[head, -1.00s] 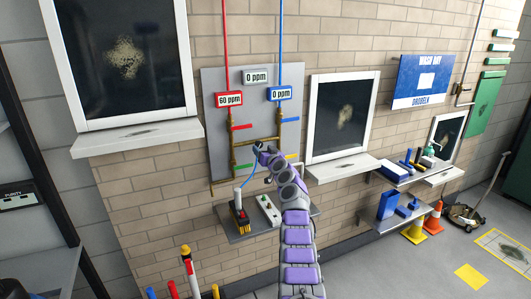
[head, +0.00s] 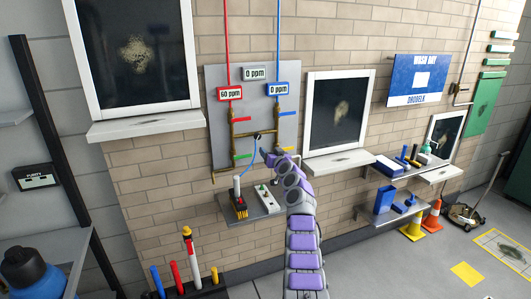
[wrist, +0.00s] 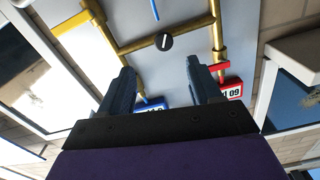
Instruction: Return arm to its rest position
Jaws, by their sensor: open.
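My purple and grey arm reaches up from the bottom of the head view. My gripper (head: 267,156) is in front of the lower part of the grey wall panel (head: 288,113). In the wrist view my gripper (wrist: 160,78) shows two dark fingers spread apart, with nothing between them. Beyond the fingers the wrist view shows brass pipes (wrist: 137,44) and a round black fitting (wrist: 164,41) on the panel. The same black fitting (head: 257,137) shows on the brass crosspipe in the head view. The fingertips appear apart from the pipes.
A shelf (head: 262,207) below the panel holds a brush (head: 238,202) and a switch box (head: 268,198). Framed windows (head: 338,111) flank the panel. Coloured posts (head: 188,246) stand at lower left.

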